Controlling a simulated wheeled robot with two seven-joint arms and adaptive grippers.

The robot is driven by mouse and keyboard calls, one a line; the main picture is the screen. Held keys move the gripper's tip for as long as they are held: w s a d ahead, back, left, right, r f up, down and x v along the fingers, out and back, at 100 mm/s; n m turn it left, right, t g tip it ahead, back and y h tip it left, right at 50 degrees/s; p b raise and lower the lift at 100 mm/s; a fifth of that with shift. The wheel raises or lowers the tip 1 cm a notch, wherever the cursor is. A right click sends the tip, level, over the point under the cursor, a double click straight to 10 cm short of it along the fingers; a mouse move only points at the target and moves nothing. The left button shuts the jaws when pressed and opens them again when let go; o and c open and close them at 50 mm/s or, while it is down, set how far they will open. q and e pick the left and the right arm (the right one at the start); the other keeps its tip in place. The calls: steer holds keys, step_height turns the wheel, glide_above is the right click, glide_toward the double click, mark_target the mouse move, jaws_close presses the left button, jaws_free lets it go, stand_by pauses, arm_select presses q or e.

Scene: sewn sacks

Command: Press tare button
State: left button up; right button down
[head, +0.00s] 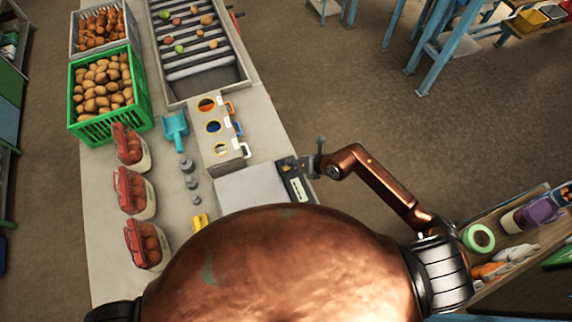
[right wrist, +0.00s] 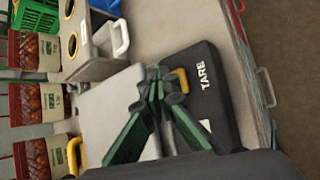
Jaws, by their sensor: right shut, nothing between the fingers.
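The scale has a pale grey weighing plate (head: 250,187) and a dark control panel (head: 297,183) on its right, at the right edge of the table. In the right wrist view the dark panel (right wrist: 222,108) carries the white word TARE. A yellow button (right wrist: 183,76) sits beside that word, partly hidden by my fingertips. My right gripper (head: 290,164) is over the panel's far end. In the right wrist view its green fingers (right wrist: 164,86) are shut and empty, with the tips right by the yellow button; I cannot tell whether they touch it. My left gripper is not in view.
A grey holder with round openings (head: 217,130) stands just beyond the scale. Small grey weights (head: 189,166), a teal scoop (head: 175,128) and a yellow object (head: 200,222) lie left of it. Red-topped packs (head: 131,190) line the left, near a green potato crate (head: 100,128).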

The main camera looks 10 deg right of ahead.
mark_target(287, 167)
steer(key=shift+r, duration=0.1)
step_height(287, 167, up, 5)
steer(key=p, duration=0.4)
stand_by(0.3)
steer(key=shift+a, duration=0.1)
stand_by(0.7)
